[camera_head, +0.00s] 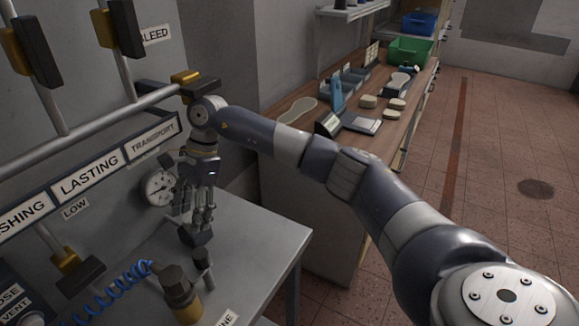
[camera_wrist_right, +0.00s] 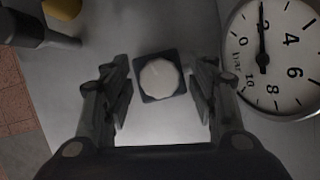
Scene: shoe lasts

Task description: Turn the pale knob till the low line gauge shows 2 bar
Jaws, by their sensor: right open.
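The pale knob (camera_wrist_right: 160,78), a many-sided cap on a dark square base, sits between the fingers of my right gripper (camera_wrist_right: 160,100) in the right wrist view. Gaps show on both sides, so the open fingers do not touch it. In the head view my right gripper (camera_head: 196,222) points down over the grey bench top; its fingers hide the pale cap. The round white gauge (camera_head: 159,188) is on the wall behind it, near the LOW label (camera_head: 75,208). My left gripper is not in view.
A dark-capped yellow fitting (camera_head: 180,294) and a blue coiled hose (camera_head: 110,293) are on the grey bench (camera_head: 258,232) in front. Pipes with yellow-and-black valves (camera_head: 187,80) cross the wall above. A wooden counter (camera_head: 385,141) with shoe lasts stands behind my right arm.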

